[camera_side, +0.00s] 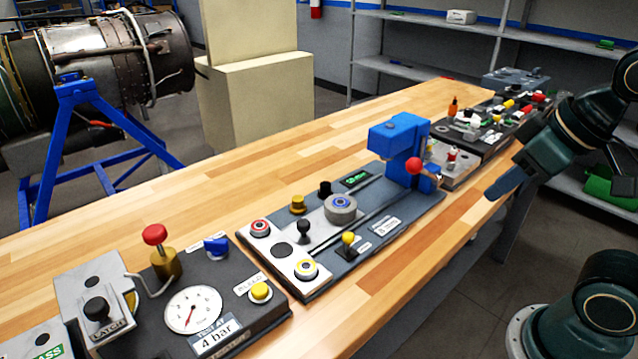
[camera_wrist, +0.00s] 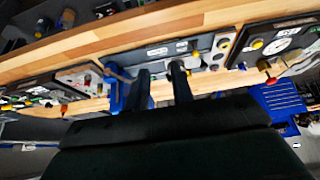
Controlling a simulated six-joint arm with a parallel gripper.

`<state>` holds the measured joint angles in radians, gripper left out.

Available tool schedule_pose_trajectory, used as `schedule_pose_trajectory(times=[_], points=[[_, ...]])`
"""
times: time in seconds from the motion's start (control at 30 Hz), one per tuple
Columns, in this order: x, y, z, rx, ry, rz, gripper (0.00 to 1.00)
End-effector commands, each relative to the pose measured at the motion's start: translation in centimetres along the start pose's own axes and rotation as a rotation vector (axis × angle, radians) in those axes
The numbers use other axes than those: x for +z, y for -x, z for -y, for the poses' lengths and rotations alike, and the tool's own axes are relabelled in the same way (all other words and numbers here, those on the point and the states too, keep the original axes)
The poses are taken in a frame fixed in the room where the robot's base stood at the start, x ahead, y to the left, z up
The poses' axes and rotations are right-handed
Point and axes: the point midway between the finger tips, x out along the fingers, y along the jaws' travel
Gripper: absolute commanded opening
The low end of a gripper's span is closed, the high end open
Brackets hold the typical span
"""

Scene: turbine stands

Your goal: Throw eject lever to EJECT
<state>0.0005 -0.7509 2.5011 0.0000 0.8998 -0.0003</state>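The middle station (camera_side: 328,262) has a dark base plate on the wooden bench. It carries a small lever with a yellow knob (camera_side: 348,240), a black-knobbed lever (camera_side: 304,228) and a blue press (camera_side: 400,140) with a red ball handle (camera_side: 413,166). The small labels are too blurred for me to tell which lever is marked EJECT. My gripper (camera_side: 497,188) is off the bench's front edge, right of the press and apart from every lever. In the wrist view my gripper (camera_wrist: 160,73) shows two dark fingers spread with nothing between them; the blue press (camera_wrist: 118,93) is beside them.
A round metal puck (camera_side: 341,208) sits on the station's rail. A gauge station (camera_side: 193,310) with a red-knobbed valve (camera_side: 155,235) stands to the left. More panels (camera_side: 485,130) stand at the far right. The bench top (camera_side: 290,150) behind the station is clear.

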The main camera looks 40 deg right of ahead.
Motion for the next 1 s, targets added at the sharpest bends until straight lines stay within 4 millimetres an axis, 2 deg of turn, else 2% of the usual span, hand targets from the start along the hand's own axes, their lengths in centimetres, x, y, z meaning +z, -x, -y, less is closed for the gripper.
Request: schedule_pose_trajectory(times=[0.03, 0.1, 0.47, 1.0], points=[[0.0, 0.0, 0.0, 0.000, -0.001, 0.000, 0.13], [-0.1, -0.1, 0.0, -0.001, -0.006, 0.002, 0.00], [-1.6, -1.7, 0.5, -0.022, -0.150, 0.037, 0.00], [-5.2, -8.0, 2.1, -0.094, -0.654, 0.169, 0.00]])
